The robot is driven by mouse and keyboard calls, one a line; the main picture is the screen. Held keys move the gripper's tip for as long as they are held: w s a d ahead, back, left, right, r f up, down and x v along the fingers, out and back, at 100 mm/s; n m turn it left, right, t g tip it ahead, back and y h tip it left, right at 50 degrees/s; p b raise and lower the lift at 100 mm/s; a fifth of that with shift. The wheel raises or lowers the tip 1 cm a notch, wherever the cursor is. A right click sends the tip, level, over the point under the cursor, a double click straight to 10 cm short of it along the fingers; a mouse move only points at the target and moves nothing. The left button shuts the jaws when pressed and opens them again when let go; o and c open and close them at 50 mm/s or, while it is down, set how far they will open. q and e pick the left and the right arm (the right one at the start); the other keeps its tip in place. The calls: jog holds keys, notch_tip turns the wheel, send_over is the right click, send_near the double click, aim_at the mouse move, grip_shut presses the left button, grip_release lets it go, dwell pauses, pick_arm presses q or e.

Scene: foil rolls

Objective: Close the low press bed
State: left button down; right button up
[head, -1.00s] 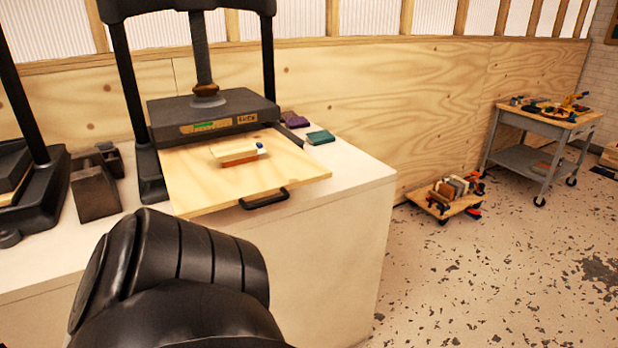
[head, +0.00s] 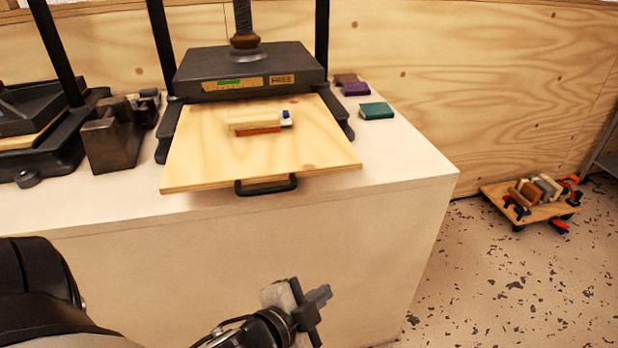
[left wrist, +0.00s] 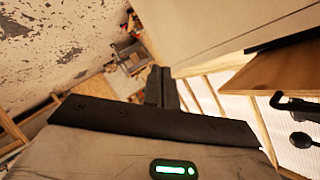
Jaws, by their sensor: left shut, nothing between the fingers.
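The low press bed (head: 205,160) is a pale plywood board slid out from under the dark press plate (head: 240,70), overhanging the front edge of the white counter. Its black bar handle (head: 266,186) is on the front edge. The bed's edge (left wrist: 285,72) and handle (left wrist: 292,104) also show at the right of the left wrist view. My left gripper (head: 318,296) is shut and empty, below and in front of the handle, apart from it. Its closed fingers (left wrist: 161,86) point away in the left wrist view. My right gripper is not in view.
Small blocks (head: 258,122) lie on the bed. Green (head: 377,111) and purple (head: 356,89) books lie right of the press. Dark metal blocks (head: 110,140) and another press (head: 30,125) stand left. A loaded dolly (head: 530,210) is on the floor at right.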

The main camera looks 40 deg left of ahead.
pick_arm(q)
jog(key=w+a+r+m+t+y+b, duration=0.1)
jog(key=a+r+m+t, duration=0.1)
jog(key=r+m, duration=0.3)
jog(key=w+a+r+m+t+y+b, duration=0.1)
jog(key=a+r+m+t, duration=0.15)
jog(key=r, duration=0.55)
send_near(341, 169)
jog(key=w+d, duration=0.3)
jog(key=shift+w+a+f, duration=0.1)
jog(key=shift+w+a, duration=1.3)
jog(key=shift+a, duration=0.25)
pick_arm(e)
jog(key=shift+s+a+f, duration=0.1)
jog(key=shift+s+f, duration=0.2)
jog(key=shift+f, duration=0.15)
